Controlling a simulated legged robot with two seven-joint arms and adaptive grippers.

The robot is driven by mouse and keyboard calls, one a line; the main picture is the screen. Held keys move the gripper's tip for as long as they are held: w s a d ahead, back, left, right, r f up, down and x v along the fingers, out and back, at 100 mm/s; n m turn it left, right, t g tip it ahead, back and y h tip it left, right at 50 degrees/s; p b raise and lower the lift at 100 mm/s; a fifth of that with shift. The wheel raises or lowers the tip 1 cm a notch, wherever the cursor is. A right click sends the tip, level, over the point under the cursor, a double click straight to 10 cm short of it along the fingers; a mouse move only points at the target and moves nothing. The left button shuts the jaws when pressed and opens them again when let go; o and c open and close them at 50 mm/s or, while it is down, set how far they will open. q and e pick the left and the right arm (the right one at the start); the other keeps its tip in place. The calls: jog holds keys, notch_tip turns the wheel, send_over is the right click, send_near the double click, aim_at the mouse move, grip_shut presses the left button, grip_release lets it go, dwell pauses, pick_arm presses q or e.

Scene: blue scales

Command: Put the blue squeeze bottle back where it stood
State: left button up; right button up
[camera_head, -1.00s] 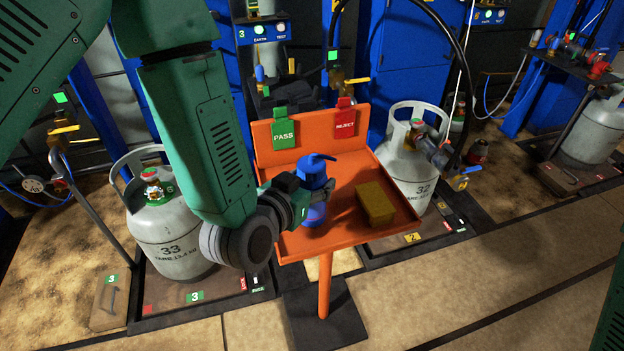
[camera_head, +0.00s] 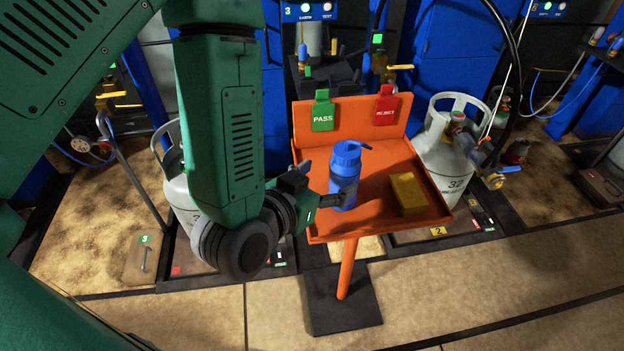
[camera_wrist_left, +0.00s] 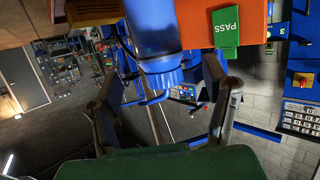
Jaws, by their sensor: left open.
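The blue squeeze bottle (camera_head: 345,176) stands upright on the orange tray (camera_head: 374,213), left of its middle, with its bent nozzle pointing right. My left gripper (camera_head: 328,199) is at the bottle's lower left side, open. In the left wrist view the bottle (camera_wrist_left: 153,30) lies ahead of the spread fingers (camera_wrist_left: 168,100), with its cap and nozzle towards them. I cannot tell whether a finger touches it. My right gripper is out of view.
A yellow block (camera_head: 408,195) sits right of the bottle. A green PASS tag (camera_head: 323,112) and a red REJECT tag (camera_head: 386,106) hang on the tray's back panel. Grey gas cylinders (camera_head: 447,148) stand on both sides. The tray's front middle is bare.

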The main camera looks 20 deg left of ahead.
pick_arm(q)
jog(key=p+v, duration=0.5)
jog(key=shift+r+p, duration=0.15)
jog(key=shift+p, duration=0.15)
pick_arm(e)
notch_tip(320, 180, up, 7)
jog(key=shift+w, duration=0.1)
pick_arm(q)
jog(key=s+a+f+n+g+y, duration=0.1)
jog(key=s+a+f+g, duration=0.5)
jog(key=s+f, duration=0.2)
jog(key=s+a+f+g+y, duration=0.1)
jog(key=s+a+f+g, duration=0.5)
jog(key=s+f, duration=0.3)
jog(key=shift+f+n+g+y, duration=0.4)
jog(key=shift+g, duration=0.4)
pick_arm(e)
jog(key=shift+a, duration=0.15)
pick_arm(q)
jog(key=shift+s, duration=0.1)
